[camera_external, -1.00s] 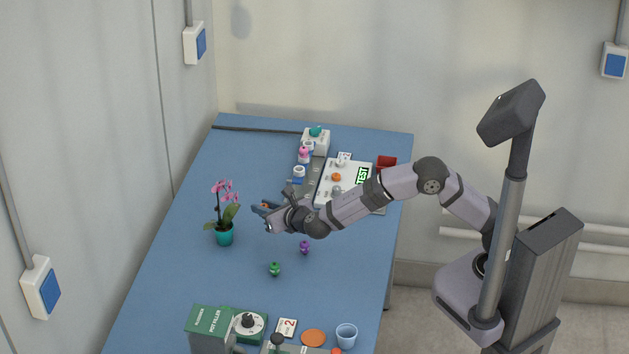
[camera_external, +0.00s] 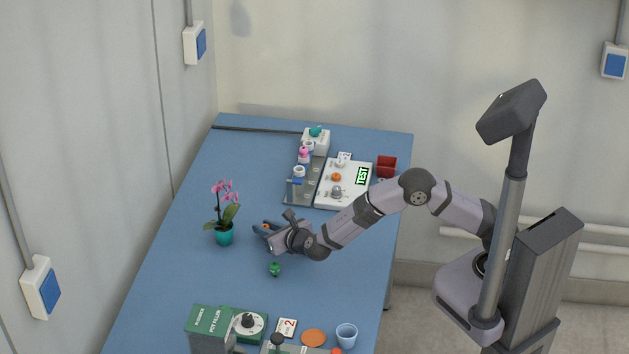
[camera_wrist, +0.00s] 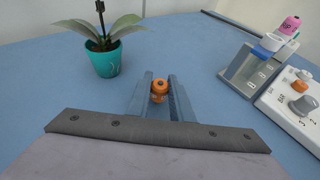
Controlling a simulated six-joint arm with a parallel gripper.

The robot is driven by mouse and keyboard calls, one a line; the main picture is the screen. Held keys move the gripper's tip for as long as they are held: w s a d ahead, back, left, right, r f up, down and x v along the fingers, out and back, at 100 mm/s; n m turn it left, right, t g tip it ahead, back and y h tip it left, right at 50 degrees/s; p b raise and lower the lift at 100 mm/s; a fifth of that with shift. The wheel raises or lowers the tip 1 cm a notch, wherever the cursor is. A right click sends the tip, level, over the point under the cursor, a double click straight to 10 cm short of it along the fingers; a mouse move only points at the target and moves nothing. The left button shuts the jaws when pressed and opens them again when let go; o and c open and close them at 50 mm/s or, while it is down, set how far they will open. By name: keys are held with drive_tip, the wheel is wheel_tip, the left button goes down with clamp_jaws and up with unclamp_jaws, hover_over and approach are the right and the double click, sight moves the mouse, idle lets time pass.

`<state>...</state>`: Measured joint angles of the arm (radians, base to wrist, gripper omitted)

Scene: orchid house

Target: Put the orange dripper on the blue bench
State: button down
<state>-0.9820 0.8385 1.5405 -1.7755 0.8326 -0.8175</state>
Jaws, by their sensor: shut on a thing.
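The orange dripper (camera_wrist: 158,91) sits between the two fingers of my gripper (camera_wrist: 160,84) in the wrist view, and the jaws are shut on it. In the external view a small orange bit shows at my gripper (camera_external: 262,229), low over the middle of the blue bench (camera_external: 180,270). I cannot tell whether the dripper touches the bench. A green dripper (camera_external: 275,269) stands on the bench just in front of my gripper. The purple one is hidden behind my wrist.
A potted orchid (camera_external: 225,234) stands close to the left of my gripper. A grey rack (camera_external: 303,188) with bottles and a white test panel (camera_external: 343,185) are behind. A pot filler (camera_external: 212,325), an orange disc (camera_external: 313,338) and a blue cup (camera_external: 346,335) are at the front. The bench's left side is clear.

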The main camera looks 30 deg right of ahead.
drive_tip(key=shift+f, duration=0.2)
drive_tip(key=c, duration=1.6)
unclamp_jaws()
drive_tip(key=shift+r, duration=0.15)
drive_tip(key=shift+r, duration=0.15)
drive_tip(key=b+v, duration=0.1)
drive_tip(key=v, duration=1.1)
drive_tip(key=shift+b, duration=0.4)
